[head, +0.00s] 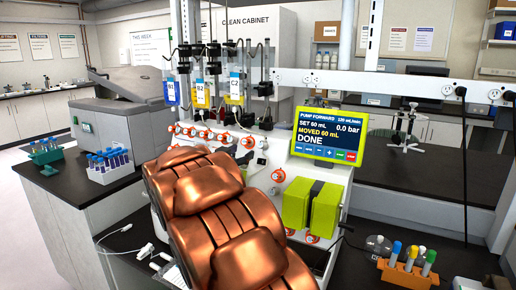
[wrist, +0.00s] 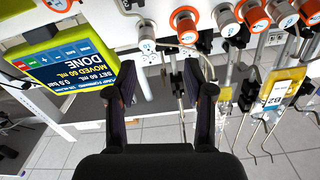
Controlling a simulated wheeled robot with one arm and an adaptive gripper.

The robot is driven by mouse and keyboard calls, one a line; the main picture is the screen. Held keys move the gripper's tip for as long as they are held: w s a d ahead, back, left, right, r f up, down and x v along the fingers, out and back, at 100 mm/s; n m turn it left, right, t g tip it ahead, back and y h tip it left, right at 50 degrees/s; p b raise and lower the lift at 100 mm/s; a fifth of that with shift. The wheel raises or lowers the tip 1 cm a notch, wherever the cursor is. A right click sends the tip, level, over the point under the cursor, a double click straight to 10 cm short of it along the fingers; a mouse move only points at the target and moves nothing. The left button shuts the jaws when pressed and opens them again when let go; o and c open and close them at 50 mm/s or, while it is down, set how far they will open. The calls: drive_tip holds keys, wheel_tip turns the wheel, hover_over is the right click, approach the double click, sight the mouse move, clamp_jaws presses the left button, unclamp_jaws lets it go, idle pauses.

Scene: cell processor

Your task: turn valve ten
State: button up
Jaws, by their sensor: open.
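The cell processor carries a row of round valve knobs in orange and white. In the wrist view one orange and white knob (wrist: 185,20) is at the top, just above and beyond my fingertips, with a second knob (wrist: 227,18) to its right.
The green-framed screen (head: 325,139) reads DONE; it is close to the left finger in the wrist view (wrist: 62,65). Hanging bags, including B2 (wrist: 275,95), and thin metal rods are close to the right finger. A tube rack (head: 410,272) stands at the front right.

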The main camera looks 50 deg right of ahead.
sight(260, 145)
drive_tip(key=shift+m+g, duration=0.3)
drive_tip(key=shift+g, duration=0.3)
drive_tip(key=shift+s+p+x, duration=0.2)
drive_tip(key=shift+s+x, duration=0.05)
drive_tip(key=shift+x, duration=1.15)
drive_tip(key=shift+s+p+x, duration=0.2)
drive_tip(key=shift+p+x, duration=0.05)
drive_tip(key=shift+x, duration=1.15)
drive_tip(key=shift+s+p+x, duration=0.2)
drive_tip(key=shift+s+x, duration=0.05)
drive_tip(key=shift+x, duration=1.15)
drive_tip(key=shift+d+r, duration=0.15)
clamp_jaws()
